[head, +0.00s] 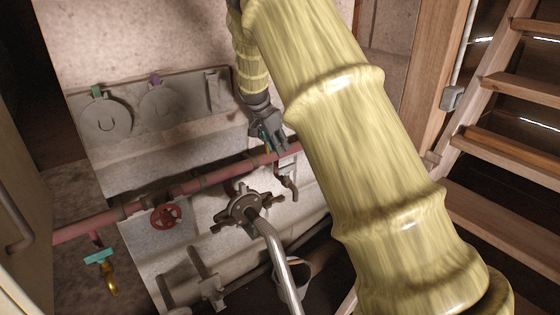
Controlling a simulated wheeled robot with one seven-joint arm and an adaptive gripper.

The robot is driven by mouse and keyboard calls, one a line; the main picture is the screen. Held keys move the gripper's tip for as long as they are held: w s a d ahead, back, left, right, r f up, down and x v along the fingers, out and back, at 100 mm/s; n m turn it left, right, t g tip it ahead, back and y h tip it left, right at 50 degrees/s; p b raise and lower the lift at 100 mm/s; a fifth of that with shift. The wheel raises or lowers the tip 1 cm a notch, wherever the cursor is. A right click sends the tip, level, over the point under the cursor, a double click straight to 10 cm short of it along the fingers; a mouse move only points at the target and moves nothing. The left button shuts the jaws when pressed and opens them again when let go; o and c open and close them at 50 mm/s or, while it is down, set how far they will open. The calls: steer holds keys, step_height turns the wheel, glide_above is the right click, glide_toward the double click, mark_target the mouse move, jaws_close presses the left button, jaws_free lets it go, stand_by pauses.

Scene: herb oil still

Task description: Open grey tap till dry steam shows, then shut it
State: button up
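A dull grey-brown tap (289,186) hangs from the red pipe just below my gripper, with its spout pointing down. My gripper (276,142) is at the end of my yellow-sleeved arm, pointing down at the pipe directly above this tap. The tap's handle is not clear; the fingers and the shadow cover that area. I cannot tell whether the fingers touch it, or whether they are open or shut. No steam or water shows at the spout.
The red pipe (205,183) crosses the still, with a red handwheel (165,217) below it. A teal-handled brass tap (101,258) hangs at left. A clamped fitting (245,207) with a silver pipe and a bucket (292,283) are below. Wooden steps (520,145) stand at right.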

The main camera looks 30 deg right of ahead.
mark_target(287, 166)
steer(key=b+x, duration=0.1)
steer(key=x, duration=0.9)
steer(key=shift+w+f, duration=0.1)
steer(key=shift+f, duration=0.25)
jaws_close()
